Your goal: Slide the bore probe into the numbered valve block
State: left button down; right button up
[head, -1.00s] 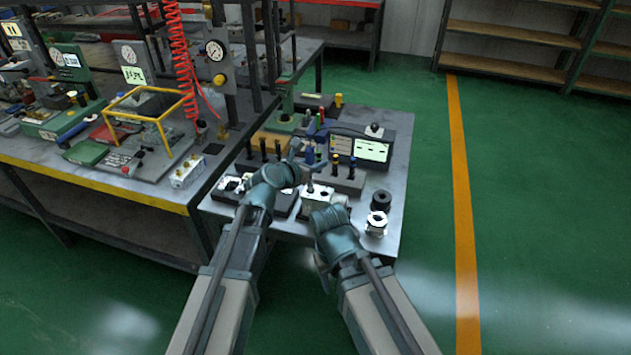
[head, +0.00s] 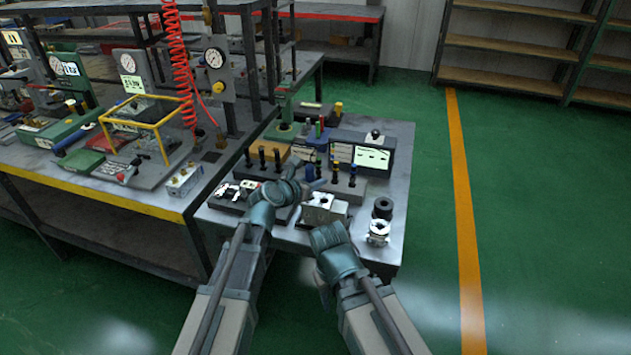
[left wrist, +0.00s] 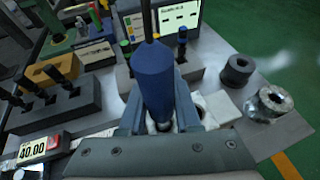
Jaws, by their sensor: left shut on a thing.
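My left gripper (head: 312,184) is shut on a bore probe with a thick blue handle (left wrist: 155,78). The handle stands between the fingers in the left wrist view, with a thin dark rod at its far end. In the head view the gripper is over the front middle of the small grey table. A silvery valve block (head: 318,207) sits just in front of and below it, partly hidden; its number cannot be read. Whether the probe touches the block cannot be told. My right gripper (head: 326,234) is at the table's front edge, its fingers not clear.
A black ring (head: 383,207) and a silver ring (head: 378,231) stand on the right of the table. A rack with dark pegs (head: 263,163) and a display box (head: 372,158) stand behind. A small display reads 40.00 (left wrist: 33,149). The floor on the right is clear.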

pick_arm(q)
jog(key=shift+f, duration=0.35)
jog(key=c, duration=0.6)
grip_release()
jog(key=shift+r, duration=0.1)
jog(key=shift+r, duration=0.2)
jog(key=shift+s+a+r+p, duration=0.35)
jog(key=shift+s+r+p, duration=0.2)
jog(key=shift+r+p, duration=0.25)
jog(key=p+v, duration=0.2)
jog(key=v, duration=0.3)
jog(key=p+v, duration=0.2)
jog(key=v, duration=0.3)
jog(key=shift+s+a+f, duration=0.1)
jog(key=shift+s+a, duration=0.15)
